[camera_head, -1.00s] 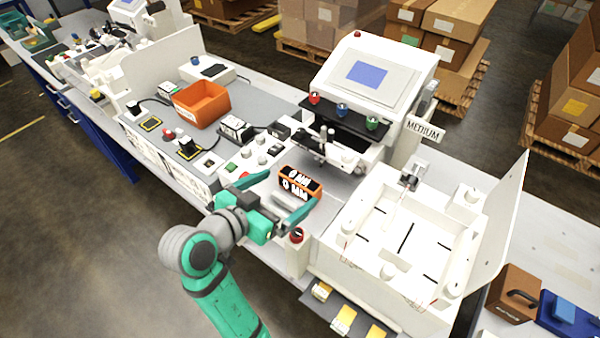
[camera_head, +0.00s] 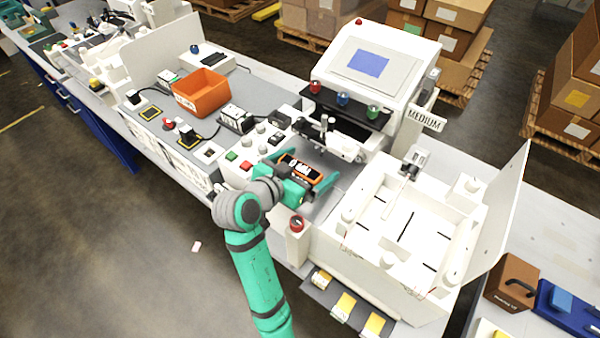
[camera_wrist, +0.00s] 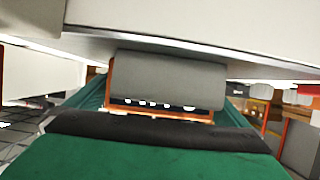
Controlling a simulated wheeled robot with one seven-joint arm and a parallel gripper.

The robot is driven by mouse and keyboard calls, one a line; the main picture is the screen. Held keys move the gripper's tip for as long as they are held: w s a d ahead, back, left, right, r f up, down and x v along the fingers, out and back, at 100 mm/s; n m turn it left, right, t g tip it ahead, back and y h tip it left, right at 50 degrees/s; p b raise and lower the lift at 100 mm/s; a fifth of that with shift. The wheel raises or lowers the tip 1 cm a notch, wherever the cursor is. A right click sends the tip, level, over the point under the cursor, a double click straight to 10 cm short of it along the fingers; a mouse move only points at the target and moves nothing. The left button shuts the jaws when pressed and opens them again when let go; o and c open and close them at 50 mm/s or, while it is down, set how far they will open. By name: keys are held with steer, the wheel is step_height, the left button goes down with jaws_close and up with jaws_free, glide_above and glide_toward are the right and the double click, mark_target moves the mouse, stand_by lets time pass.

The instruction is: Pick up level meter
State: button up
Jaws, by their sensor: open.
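The level meter (camera_head: 303,169) is a small black and orange box with white markings on the grey deck in front of the white machine. My gripper (camera_head: 302,172) is green and open, with one finger at each side of the meter. The near part of the meter is hidden behind the gripper body. In the wrist view the level meter (camera_wrist: 160,112) shows as an orange-edged strip with white marks, largely covered by a grey block in front of it. I cannot tell whether the fingers touch it.
The white machine with a blue screen (camera_head: 369,63) stands just behind. A white open-topped enclosure (camera_head: 345,252) is to the right, and a post with a red button (camera_head: 296,224) stands close by. An orange bin (camera_head: 202,92) and a button panel (camera_head: 247,152) are to the left.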

steer(key=c, duration=1)
steer(key=shift+c, duration=0.2)
